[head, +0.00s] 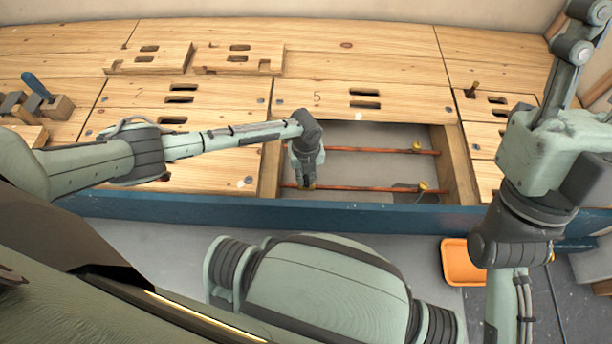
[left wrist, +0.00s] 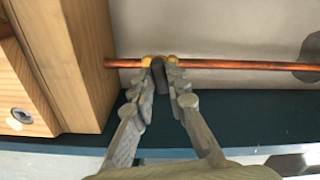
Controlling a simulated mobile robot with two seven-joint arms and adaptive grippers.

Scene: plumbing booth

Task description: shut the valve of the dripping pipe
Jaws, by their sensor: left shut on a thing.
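Two copper pipes cross the floor opening, a far pipe (head: 370,150) and a near pipe (head: 365,188). A valve with yellow fittings and a dark handle (left wrist: 159,76) sits near the near pipe's left end. My left gripper (head: 307,184) reaches down there, and its fingers (left wrist: 165,82) are shut on the handle in the left wrist view. They hide part of the valve. Yellow fittings show on the far pipe (head: 416,147) and on the near pipe's right part (head: 422,186). A dark patch (left wrist: 308,58) lies by the near pipe. My right gripper is out of view.
Wooden beams (left wrist: 70,60) flank the opening, and a blue edge beam (head: 240,212) runs along its front. Loose slotted boards (head: 150,58) lie on the panels at the back. An orange tray (head: 461,262) is at the lower right. A clamp-like tool (head: 38,98) lies far left.

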